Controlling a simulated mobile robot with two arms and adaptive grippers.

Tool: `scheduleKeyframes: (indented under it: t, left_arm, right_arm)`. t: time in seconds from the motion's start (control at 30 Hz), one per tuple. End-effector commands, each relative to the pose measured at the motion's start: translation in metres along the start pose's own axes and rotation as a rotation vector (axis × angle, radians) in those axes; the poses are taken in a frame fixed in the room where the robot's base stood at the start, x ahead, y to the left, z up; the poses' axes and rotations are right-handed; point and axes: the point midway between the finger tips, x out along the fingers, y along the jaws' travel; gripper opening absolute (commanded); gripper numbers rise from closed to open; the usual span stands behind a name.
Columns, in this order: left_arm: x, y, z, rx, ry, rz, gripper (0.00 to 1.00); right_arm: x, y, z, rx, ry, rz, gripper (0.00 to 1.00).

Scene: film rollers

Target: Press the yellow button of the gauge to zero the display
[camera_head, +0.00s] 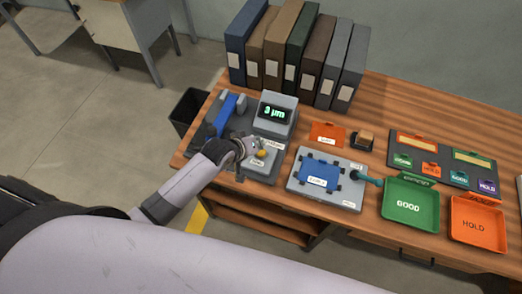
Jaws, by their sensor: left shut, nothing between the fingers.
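The gauge (276,128) stands at the left end of the wooden table, with a grey body and a dark display (275,113) reading "3 µm" in green. The yellow button (262,153) is on the gauge's lower front surface. A blue part (227,110) sits at the gauge's left side. My left gripper (252,146) is shut and empty, its tip close beside the yellow button on the left. I cannot tell whether it touches the button. My right gripper is not in view.
Several binders (297,60) stand along the back. A grey fixture (327,196) with a blue plate is right of the gauge. A green GOOD tray (409,225) and an orange HOLD tray (477,240) lie farther right. A dark bin (187,108) stands on the floor at left.

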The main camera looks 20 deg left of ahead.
Motion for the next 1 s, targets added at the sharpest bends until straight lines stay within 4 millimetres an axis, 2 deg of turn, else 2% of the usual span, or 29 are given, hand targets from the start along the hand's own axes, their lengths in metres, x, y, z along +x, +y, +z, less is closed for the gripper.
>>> scheduleKeyframes:
  t: [1.0]
  left_arm:
    - [0.0058,-0.0044,0.0043,0.000,0.000,0.000,0.00]
  right_arm:
    - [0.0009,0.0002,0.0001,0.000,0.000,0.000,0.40]
